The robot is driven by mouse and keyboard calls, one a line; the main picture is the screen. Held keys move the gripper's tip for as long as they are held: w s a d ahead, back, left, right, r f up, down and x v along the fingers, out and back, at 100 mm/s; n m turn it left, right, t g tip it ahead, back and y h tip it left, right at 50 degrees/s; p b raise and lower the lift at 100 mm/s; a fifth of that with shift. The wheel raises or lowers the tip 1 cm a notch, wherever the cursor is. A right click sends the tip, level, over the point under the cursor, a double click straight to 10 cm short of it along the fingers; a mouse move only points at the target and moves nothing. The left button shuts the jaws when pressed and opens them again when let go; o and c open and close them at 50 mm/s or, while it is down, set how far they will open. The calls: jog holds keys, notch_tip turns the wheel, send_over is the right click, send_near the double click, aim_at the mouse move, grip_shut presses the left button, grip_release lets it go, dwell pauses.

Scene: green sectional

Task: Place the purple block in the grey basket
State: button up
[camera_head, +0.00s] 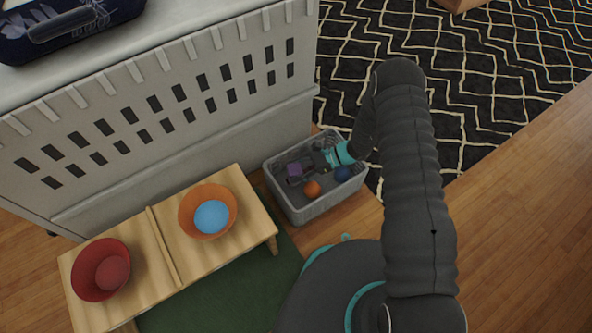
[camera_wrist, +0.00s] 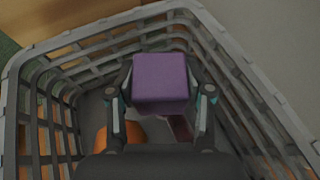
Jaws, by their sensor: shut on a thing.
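The purple block (camera_wrist: 160,80) is between the two fingers of my gripper (camera_wrist: 161,105) in the wrist view, and the fingers are shut on it. The block also shows in the head view (camera_head: 295,170), inside the outline of the grey basket (camera_head: 318,208). The basket's slatted walls (camera_wrist: 45,90) surround the gripper and block in the wrist view. My gripper (camera_head: 300,172) reaches into the basket from the right in the head view. The exact height of the block over the basket floor cannot be told.
An orange ball (camera_head: 312,188) and a dark blue ball (camera_head: 342,174) are in the basket. A low wooden bench (camera_head: 150,262) at the left holds an orange bowl (camera_head: 190,222) and a red bowl (camera_head: 84,262). A white slotted cabinet (camera_head: 150,60) stands behind the basket.

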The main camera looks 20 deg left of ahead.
jog(key=shift+f, duration=0.3)
jog(key=o, duration=1.2)
jog(key=shift+c, duration=0.2)
jog(key=shift+r, duration=0.15)
jog(key=shift+r, duration=0.3)
jog(key=v, duration=1.2)
